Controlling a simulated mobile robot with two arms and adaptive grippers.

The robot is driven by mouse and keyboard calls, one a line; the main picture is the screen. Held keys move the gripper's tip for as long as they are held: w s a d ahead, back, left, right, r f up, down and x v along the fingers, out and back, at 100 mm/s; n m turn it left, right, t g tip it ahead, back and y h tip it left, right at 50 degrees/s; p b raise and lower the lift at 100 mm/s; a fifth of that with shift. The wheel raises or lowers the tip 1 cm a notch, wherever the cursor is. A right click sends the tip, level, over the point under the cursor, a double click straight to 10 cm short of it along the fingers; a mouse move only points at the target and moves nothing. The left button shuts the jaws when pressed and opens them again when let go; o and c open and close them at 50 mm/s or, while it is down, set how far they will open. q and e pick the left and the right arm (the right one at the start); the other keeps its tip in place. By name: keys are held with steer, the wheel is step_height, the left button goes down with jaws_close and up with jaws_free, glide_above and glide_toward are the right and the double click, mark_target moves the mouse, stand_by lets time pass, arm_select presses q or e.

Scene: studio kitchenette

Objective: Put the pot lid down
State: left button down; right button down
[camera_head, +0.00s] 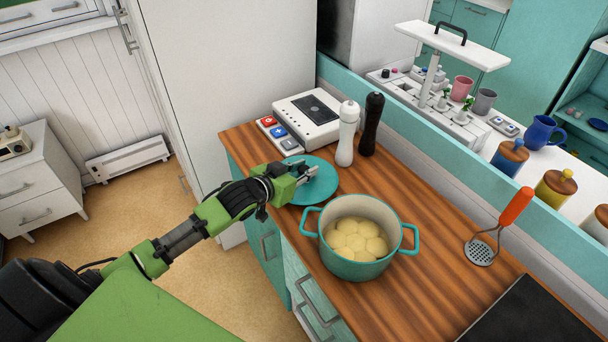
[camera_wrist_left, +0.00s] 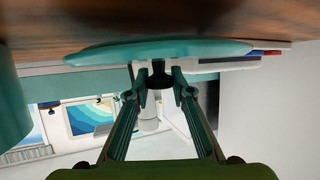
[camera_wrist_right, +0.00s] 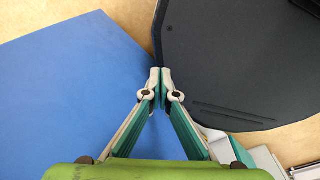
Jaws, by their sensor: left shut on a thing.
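The teal pot lid (camera_head: 318,187) is at the far left end of the wooden counter, behind the pot; it also shows edge-on in the left wrist view (camera_wrist_left: 200,48). My left gripper (camera_head: 304,174) is shut on the lid's dark knob (camera_wrist_left: 158,74). The lid is level and at or very near the counter top; I cannot tell whether it touches. The teal pot (camera_head: 357,268) stands open on the counter with several pale potatoes inside. My right gripper (camera_wrist_right: 162,72) shows only in its own wrist view, with its fingertips together and nothing between them.
A white salt mill (camera_head: 346,135) and a black pepper mill (camera_head: 371,125) stand just behind the lid. A white device (camera_head: 312,118) and coloured buttons are at the far corner. An orange-handled masher (camera_head: 497,225) stands at the right. Counter between pot and masher is clear.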

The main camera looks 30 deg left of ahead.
arm_select(q)
steer(key=s+r, duration=0.1)
steer(key=r, duration=0.1)
steer(key=s+r, duration=0.2)
steer(key=s+a+r, duration=0.1)
steer(key=r, duration=0.1)
steer(key=shift+s+r, duration=0.3)
steer(key=shift+r, duration=0.05)
steer(key=v, duration=1)
steer(key=shift+a+r, duration=0.25)
steer(key=shift+s+f, duration=0.1)
steer(key=shift+s, duration=0.05)
